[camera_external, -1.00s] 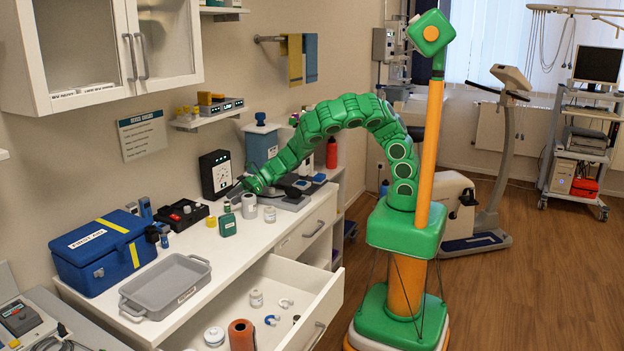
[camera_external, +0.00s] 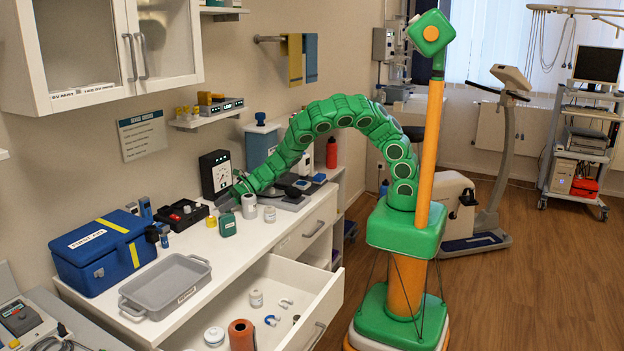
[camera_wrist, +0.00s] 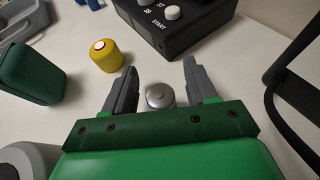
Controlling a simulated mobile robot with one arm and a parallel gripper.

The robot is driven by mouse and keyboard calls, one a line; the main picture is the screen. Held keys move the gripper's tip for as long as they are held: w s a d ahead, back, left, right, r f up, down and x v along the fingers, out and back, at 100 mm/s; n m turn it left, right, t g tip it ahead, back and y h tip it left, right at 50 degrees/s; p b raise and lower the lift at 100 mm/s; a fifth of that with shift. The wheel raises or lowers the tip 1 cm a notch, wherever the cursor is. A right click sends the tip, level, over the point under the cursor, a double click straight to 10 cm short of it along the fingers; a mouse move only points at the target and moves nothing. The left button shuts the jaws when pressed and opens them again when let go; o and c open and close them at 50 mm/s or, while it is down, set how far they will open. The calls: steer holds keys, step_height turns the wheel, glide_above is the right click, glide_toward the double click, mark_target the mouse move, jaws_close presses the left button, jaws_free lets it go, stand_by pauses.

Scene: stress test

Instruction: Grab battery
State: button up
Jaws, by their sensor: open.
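My gripper (camera_wrist: 160,80) is open in the wrist view, with one grey finger on each side. A small round silver-topped object (camera_wrist: 160,96), which may be the battery, stands on the white counter between the fingers. It shows a gap to each finger. In the external view my gripper (camera_external: 237,189) is low over the counter, in front of the black timer, and I cannot make out the silver object there.
A yellow cylinder with a red-and-white top (camera_wrist: 104,56) stands beyond the left finger. A green container (camera_wrist: 28,72) is at left. A black box with buttons (camera_wrist: 190,22) lies ahead. White containers (camera_external: 249,206) stand close by. A drawer (camera_external: 312,318) is open below.

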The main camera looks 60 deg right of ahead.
jaws_close()
